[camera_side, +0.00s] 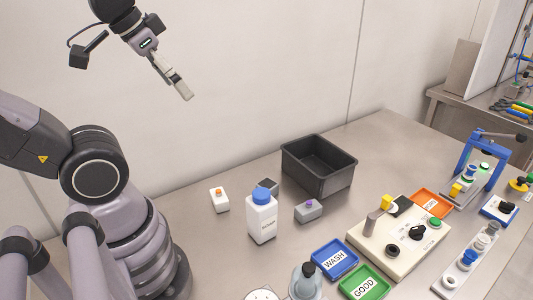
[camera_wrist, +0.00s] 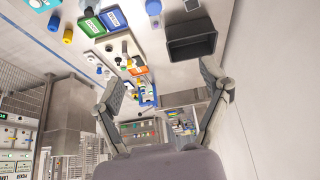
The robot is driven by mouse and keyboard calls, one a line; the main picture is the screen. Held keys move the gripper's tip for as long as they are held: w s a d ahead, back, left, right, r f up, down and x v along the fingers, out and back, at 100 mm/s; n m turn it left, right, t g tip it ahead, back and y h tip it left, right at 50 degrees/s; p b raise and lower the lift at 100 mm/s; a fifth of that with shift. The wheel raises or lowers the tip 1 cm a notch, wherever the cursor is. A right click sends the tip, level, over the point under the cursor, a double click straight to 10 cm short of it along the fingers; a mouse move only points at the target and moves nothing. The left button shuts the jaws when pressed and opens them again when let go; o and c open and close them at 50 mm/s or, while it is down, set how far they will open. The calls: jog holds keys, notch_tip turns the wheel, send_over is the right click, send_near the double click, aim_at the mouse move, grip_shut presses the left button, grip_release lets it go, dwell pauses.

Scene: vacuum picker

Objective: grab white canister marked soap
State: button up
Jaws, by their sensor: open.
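A white canister (camera_side: 262,224) with a blue cap stands upright on the steel table in the side view. Dark lettering runs up its front, too small to read surely. In the wrist view, a blue-capped white shape at the top edge (camera_wrist: 153,8) looks like the same canister, partly cut off. My gripper (camera_side: 183,93) is high above the table, up and to the left of the canister and well apart from it. In the wrist view my gripper (camera_wrist: 161,84) has its two fingers spread wide with nothing between them.
A black bin (camera_side: 318,168) stands behind and right of the canister. A small orange-topped white box (camera_side: 219,200) and a purple-buttoned grey box (camera_side: 308,211) flank it. A blue WASH tray (camera_side: 335,260), a green GOOD tray (camera_side: 364,283) and a beige device (camera_side: 397,240) lie to the right.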

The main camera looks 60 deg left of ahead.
jog(key=m+g+y, duration=0.8)
jog(key=m+y, duration=0.1)
jog(key=m, duration=0.1)
send_over(263, 200)
jog(key=s+d, duration=0.3)
jog(key=s, duration=0.1)
notch_tip(263, 200, down, 13)
jog(key=d+f+m+t+y, duration=0.4)
jog(key=f+m+t, duration=0.15)
jog(key=f, duration=0.25)
jog(key=d+f+m+t+y, duration=0.4)
jog(key=f+m, duration=0.3)
jog(key=f, duration=0.1)
jog(key=x, duration=0.8)
jog(key=shift+a+f, duration=0.1)
jog(key=shift+f, duration=0.25)
jog(key=x, duration=0.5)
jog(key=shift+a, duration=0.4)
